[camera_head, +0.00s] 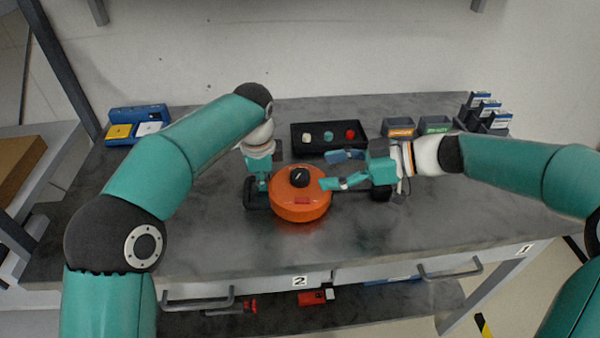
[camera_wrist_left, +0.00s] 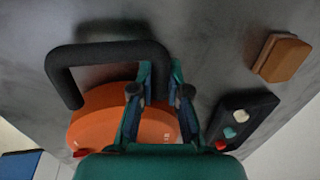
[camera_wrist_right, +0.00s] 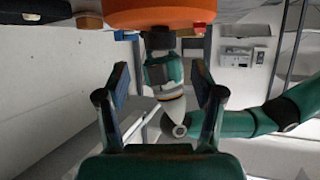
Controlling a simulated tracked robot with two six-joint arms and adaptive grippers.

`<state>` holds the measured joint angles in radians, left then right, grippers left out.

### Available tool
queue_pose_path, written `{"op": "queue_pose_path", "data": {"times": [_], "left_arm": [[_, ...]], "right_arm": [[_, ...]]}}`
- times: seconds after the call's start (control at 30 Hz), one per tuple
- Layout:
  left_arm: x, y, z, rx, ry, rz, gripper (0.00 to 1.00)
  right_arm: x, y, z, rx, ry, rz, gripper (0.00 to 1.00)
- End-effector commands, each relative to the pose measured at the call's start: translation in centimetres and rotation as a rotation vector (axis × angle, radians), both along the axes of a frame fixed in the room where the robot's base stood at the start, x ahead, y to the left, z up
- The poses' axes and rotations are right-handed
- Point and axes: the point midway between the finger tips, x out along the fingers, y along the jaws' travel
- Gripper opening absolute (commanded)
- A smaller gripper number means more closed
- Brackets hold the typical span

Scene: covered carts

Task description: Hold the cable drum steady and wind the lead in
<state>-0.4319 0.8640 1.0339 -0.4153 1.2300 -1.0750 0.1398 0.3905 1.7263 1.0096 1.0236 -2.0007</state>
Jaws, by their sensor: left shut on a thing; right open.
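The orange cable drum (camera_head: 290,211) lies flat on the grey bench, with a black knob (camera_head: 299,178) on top. A black handle (camera_head: 250,194) loops out from its left side. My left gripper (camera_head: 262,186) is shut on this handle (camera_wrist_left: 105,53), seen close in the left wrist view. My right gripper (camera_head: 332,182) is open and empty at the drum's right edge, close to the knob. In the right wrist view the drum (camera_wrist_right: 160,14) shows beyond the open fingers. A black piece (camera_head: 379,193) lies right of the drum, partly under my right gripper; I cannot tell whether it is the lead.
Behind the drum is a black tray (camera_head: 297,147) with white, teal and red pieces. Grey bins (camera_head: 436,128) and blue-labelled boxes (camera_head: 497,119) stand back right. A blue case (camera_head: 151,113) is back left. A brown block (camera_wrist_left: 283,57) shows in the left wrist view. The front bench is clear.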

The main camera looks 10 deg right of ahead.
Motion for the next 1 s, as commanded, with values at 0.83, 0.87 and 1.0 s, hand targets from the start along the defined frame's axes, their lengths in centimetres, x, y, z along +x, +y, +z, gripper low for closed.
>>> {"op": "queue_pose_path", "data": {"times": [0.83,0.87,1.0], "left_arm": [[0.0,0.0,0.0,0.0,-0.001,0.0,0.0],[0.0,0.0,0.0,0.0,-0.001,0.0,0.0],[0.0,0.0,0.0,0.0,-0.001,0.0,0.0]], "right_arm": [[2.2,6.4,-2.8,0.0,0.0,-0.001,0.62],[2.2,6.4,-2.8,0.0,0.0,-0.001,0.57],[2.2,6.4,-2.8,0.0,0.0,-0.001,0.34]]}}
